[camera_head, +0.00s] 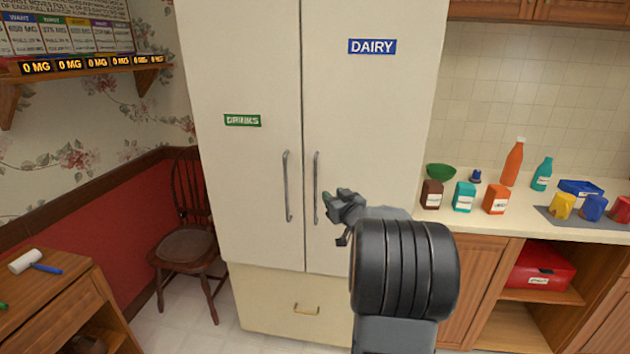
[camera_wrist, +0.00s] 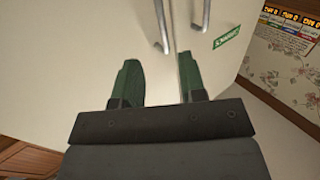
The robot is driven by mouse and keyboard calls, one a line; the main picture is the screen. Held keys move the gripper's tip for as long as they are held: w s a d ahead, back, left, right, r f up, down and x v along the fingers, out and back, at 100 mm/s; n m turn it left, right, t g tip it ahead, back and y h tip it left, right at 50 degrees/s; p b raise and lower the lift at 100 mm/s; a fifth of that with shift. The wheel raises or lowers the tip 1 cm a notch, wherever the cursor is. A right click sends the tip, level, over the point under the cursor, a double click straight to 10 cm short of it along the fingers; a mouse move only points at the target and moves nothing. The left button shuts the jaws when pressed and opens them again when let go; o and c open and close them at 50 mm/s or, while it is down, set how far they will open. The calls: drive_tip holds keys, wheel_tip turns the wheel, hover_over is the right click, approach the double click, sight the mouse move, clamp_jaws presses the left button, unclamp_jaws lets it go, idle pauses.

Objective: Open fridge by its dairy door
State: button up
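The cream fridge has two upper doors, both shut. The right one, the dairy door (camera_head: 372,120), bears a blue DAIRY label (camera_head: 372,46). Its grey vertical handle (camera_head: 316,175) is at the door's left edge, and it also shows in the wrist view (camera_wrist: 159,28). The left door (camera_head: 240,70) has a green DRINKS label (camera_head: 242,120) and its own handle (camera_head: 287,185). My gripper (camera_head: 328,205) is just right of the dairy handle's lower part. In the wrist view its green fingers (camera_wrist: 160,80) are apart and empty, with the dairy handle's end ahead of the gap, not between them.
A wooden chair (camera_head: 190,235) stands left of the fridge, and a wooden table (camera_head: 60,305) is at the lower left. A counter (camera_head: 560,225) with several bottles and boxes adjoins the right side. A drawer (camera_head: 290,305) is below the doors.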

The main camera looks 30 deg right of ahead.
sight(316, 179)
drive_tip(key=w, duration=0.4)
drive_tip(key=w+d+p, duration=0.1)
drive_tip(key=w, duration=0.3)
drive_tip(key=w+d+p, duration=0.1)
drive_tip(key=w, duration=0.4)
drive_tip(key=shift+d, duration=0.15)
clamp_jaws()
